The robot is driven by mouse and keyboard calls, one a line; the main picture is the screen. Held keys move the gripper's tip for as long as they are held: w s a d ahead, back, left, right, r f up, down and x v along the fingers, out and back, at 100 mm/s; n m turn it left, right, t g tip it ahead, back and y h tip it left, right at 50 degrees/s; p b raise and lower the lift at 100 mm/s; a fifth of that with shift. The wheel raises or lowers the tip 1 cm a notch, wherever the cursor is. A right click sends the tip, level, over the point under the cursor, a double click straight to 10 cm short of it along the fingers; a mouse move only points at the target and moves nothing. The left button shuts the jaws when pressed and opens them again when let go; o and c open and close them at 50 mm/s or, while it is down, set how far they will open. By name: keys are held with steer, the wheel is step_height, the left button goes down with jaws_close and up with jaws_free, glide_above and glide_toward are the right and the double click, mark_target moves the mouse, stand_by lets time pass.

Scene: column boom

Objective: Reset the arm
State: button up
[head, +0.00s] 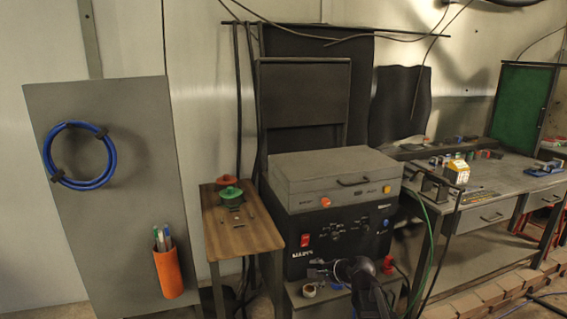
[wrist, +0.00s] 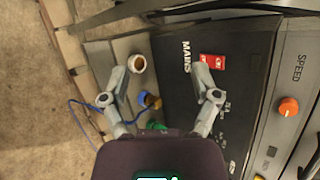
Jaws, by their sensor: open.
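My gripper (head: 318,268) is at the lower middle of the head view, at the end of my dark arm, in front of the black machine with the red switch. In the wrist view my gripper (wrist: 160,80) has its two grey fingers spread wide. Nothing is held between them. The black front panel (wrist: 178,88) marked MAINS and the low grey shelf show beyond the fingers. The right finger is close to the red switch (wrist: 212,62) in the picture; I cannot tell whether they touch.
A white roll (head: 309,290) lies on the low stand below the black machine (head: 340,238). The roll also shows in the wrist view (wrist: 137,63), near a blue wire (wrist: 80,120). A wooden side table (head: 240,238) stands left, a workbench (head: 490,183) right. Brick edging (head: 480,298) lines the floor.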

steer(key=s+d+f+n+g+h, duration=0.2)
steer(key=s+f+n+g+h, duration=0.1)
steer(key=s+n, duration=0.3)
steer(key=s+d+f+n+g+h, duration=0.2)
steer(key=s+d+n, duration=0.1)
steer(key=s, duration=0.4)
steer(key=s+d+f+n+g+h, duration=0.2)
steer(key=s+f+n+g+h, duration=0.1)
steer(key=s+n, duration=0.3)
step_height(320, 180, up, 16)
steer(key=m+p, duration=0.1)
steer(key=p, duration=1.4)
steer(key=shift+s, duration=0.2)
steer(key=shift+a+f, duration=0.1)
steer(key=shift+f, duration=0.05)
